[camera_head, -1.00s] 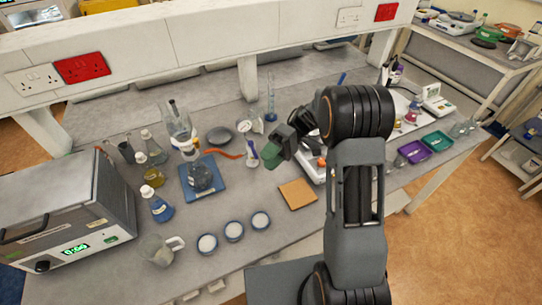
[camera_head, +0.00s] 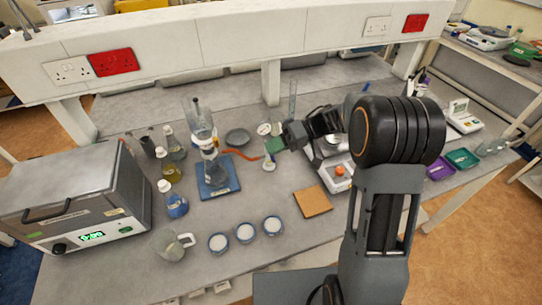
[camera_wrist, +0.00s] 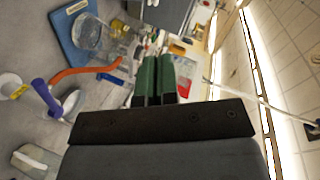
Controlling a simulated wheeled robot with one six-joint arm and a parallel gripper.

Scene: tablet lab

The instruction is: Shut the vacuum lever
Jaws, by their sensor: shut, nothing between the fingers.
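The vacuum lever (camera_wrist: 46,97) is purple-blue and stands out from a small white fitting at the left of the wrist view. An orange hose (camera_wrist: 78,71) runs from beside it towards a glass flask on a blue base; the hose also shows in the head view (camera_head: 240,154). In the head view the white fitting (camera_head: 268,162) is partly hidden behind my gripper (camera_head: 275,147). The gripper has green fingers, which are shut and empty. In the wrist view the fingers (camera_wrist: 156,81) point away to the right of the lever, apart from it.
The flask (camera_head: 216,171) stands on a blue base (camera_head: 229,187), left of the fitting. A grey dish (camera_head: 238,136) lies behind the hose. A tall glass cylinder (camera_head: 292,106) stands behind.

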